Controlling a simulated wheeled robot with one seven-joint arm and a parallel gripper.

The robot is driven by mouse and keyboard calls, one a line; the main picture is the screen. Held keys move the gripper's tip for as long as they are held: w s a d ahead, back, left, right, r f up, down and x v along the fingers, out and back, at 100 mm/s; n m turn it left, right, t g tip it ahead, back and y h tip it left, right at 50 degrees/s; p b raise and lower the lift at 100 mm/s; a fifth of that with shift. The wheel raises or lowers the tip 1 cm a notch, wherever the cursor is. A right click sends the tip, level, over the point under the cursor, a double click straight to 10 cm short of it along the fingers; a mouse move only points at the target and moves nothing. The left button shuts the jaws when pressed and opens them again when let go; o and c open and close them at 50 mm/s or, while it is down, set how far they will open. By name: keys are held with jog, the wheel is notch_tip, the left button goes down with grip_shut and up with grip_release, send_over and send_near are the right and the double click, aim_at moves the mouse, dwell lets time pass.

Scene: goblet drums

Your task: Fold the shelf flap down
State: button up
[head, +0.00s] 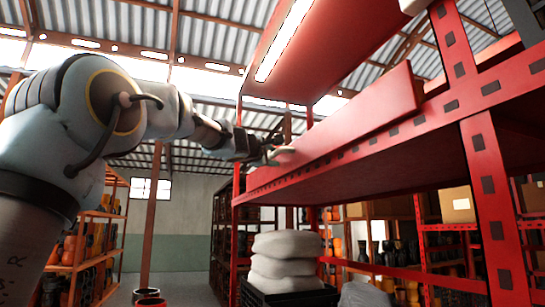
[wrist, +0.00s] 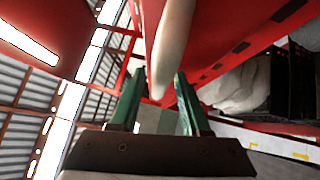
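The shelf flap appears to be the long red panel (head: 355,115) standing tilted up along the edge of the red rack's shelf (head: 335,150) in the head view. My gripper (head: 282,152) is at the panel's far left end, at about shelf height. In the wrist view my gripper's two green fingers (wrist: 160,85) are apart. A pale, rounded bar (wrist: 172,45) reaches down between them, with a narrow gap visible on each side. I cannot tell whether the bar is fixed to the flap. Contact with the panel is unclear.
A red upright post (head: 485,160) stands at the right. Stacked white sacks (head: 285,262) rest on a black crate (head: 285,294) below the shelf. A red upper panel with a lit strip (head: 284,40) hangs above. Orange racks with drums (head: 85,255) stand at the left.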

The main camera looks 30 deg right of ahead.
grip_shut()
dwell(1.2)
